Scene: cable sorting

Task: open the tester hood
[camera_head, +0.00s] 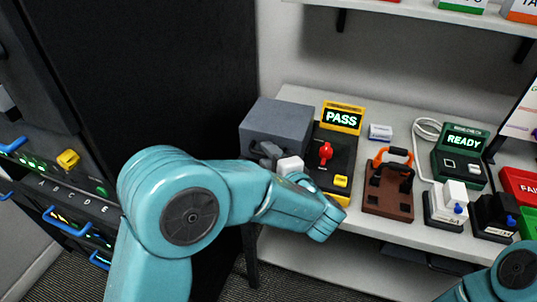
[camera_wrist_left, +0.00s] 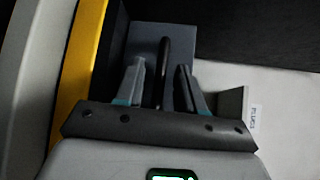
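The tester (camera_head: 325,150) stands on the white bench with a lit PASS display (camera_head: 341,119), a red lever (camera_head: 325,152) and a yellow button. A grey box-like hood (camera_head: 277,117) is directly left of the display and looks closed. Gaps show on both sides of the bar. My right gripper is out of view; only part of that arm shows.
A brown fixture with an orange handle (camera_head: 389,182) stands right of the tester. A green READY unit (camera_head: 460,155), a white block and a red FAIL bin (camera_head: 520,186) are farther right. A dark cabinet (camera_head: 150,75) rises on the left. A shelf hangs above.

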